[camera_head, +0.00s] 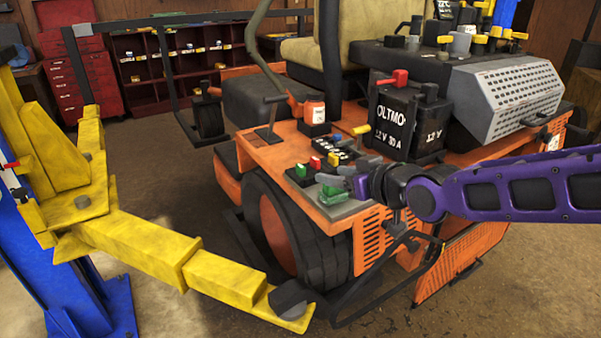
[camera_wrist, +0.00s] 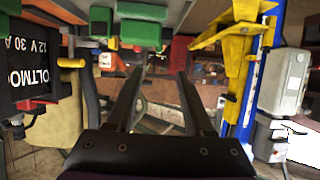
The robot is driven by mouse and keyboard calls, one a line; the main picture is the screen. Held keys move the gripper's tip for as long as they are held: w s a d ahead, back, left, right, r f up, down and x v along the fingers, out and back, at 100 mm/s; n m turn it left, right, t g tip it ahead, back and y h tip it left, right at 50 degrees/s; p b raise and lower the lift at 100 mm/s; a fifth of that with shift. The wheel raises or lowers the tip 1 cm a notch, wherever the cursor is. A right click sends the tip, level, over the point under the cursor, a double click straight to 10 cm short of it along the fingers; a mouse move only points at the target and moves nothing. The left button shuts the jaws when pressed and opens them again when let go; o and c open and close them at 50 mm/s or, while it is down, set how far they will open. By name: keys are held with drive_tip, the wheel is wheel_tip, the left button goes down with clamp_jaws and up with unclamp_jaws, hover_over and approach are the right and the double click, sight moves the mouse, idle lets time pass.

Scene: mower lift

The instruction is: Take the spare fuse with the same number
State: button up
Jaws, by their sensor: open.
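Small coloured blocks that look like fuses stand on the mower's orange deck: a green one (camera_head: 301,170), a red one (camera_head: 315,162) and a yellow one (camera_head: 334,158). Another green piece (camera_head: 332,190) shows beside my gripper (camera_head: 345,184), partly hidden by it. Behind them is a black box (camera_head: 334,145) with white marks. No fuse number is legible. My gripper is just above the deck's front corner. In the wrist view its two dark fingers (camera_wrist: 160,78) are apart with nothing between them. Green blocks (camera_wrist: 140,12) show at the top of that view.
A black 12 V battery (camera_head: 408,122) stands on the deck behind the fuses, with an orange bottle (camera_head: 312,110) to their left. A yellow lift arm (camera_head: 190,262) reaches in front of the mower's wheel (camera_head: 285,225). A red cabinet (camera_head: 85,80) and shelves (camera_head: 180,65) stand behind.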

approach(304, 168)
drive_tip(key=shift+b+x, duration=0.35)
drive_tip(key=shift+x, duration=1.25)
drive_tip(key=shift+b+x, duration=1.5)
drive_tip(key=shift+x, duration=1.15)
clamp_jaws()
